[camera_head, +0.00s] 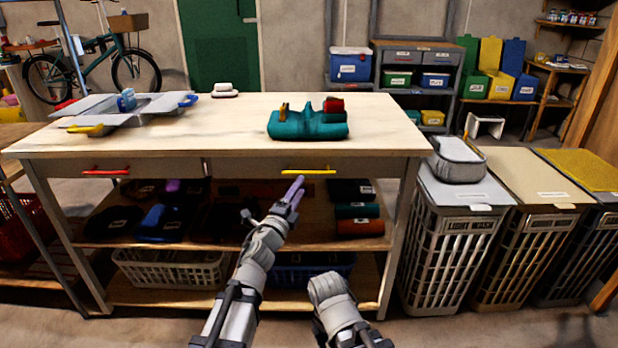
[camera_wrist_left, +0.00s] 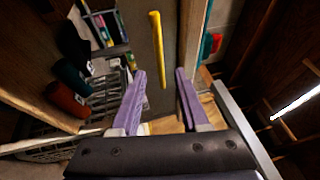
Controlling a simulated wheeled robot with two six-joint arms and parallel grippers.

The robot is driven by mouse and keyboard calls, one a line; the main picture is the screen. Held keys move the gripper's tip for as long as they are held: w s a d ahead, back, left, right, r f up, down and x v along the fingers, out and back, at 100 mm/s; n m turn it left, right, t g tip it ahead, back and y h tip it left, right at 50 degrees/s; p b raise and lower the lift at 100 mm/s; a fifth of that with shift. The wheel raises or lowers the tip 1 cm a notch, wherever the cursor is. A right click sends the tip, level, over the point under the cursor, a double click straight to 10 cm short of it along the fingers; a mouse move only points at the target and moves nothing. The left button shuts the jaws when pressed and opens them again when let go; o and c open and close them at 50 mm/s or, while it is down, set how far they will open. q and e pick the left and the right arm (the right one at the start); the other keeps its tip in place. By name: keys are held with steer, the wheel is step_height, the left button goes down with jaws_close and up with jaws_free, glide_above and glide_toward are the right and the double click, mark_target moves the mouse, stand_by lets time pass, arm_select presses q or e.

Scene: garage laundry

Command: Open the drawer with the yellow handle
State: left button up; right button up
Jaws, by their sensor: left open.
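The yellow handle (camera_head: 308,171) is a thin horizontal bar on the right drawer (camera_head: 370,168) under the workbench top. That drawer looks shut, its front in line with the left one. My left gripper (camera_head: 298,187), with purple fingers, is just below and in front of the handle in the head view. In the left wrist view my left gripper (camera_wrist_left: 160,72) is open and empty, and the yellow handle (camera_wrist_left: 156,48) lies ahead, in line with the gap between the fingers. No contact shows. My right arm's link is at the bottom of the head view; its gripper is not visible.
The left drawer has a red handle (camera_head: 105,172). The bench top (camera_head: 230,120) holds a grey tray (camera_head: 135,113) and a teal caddy (camera_head: 308,124). Below are a shelf with folded cloths and baskets (camera_head: 170,268). Laundry hampers (camera_head: 455,245) stand to the right.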

mark_target(309, 173)
arm_select(q)
steer(key=p+x, duration=0.1)
steer(key=x, duration=0.6)
steer(key=shift+w+d, duration=0.15)
steer(key=shift+w, duration=0.2)
steer(key=shift+c, duration=0.2)
jaws_close()
stand_by(0.9)
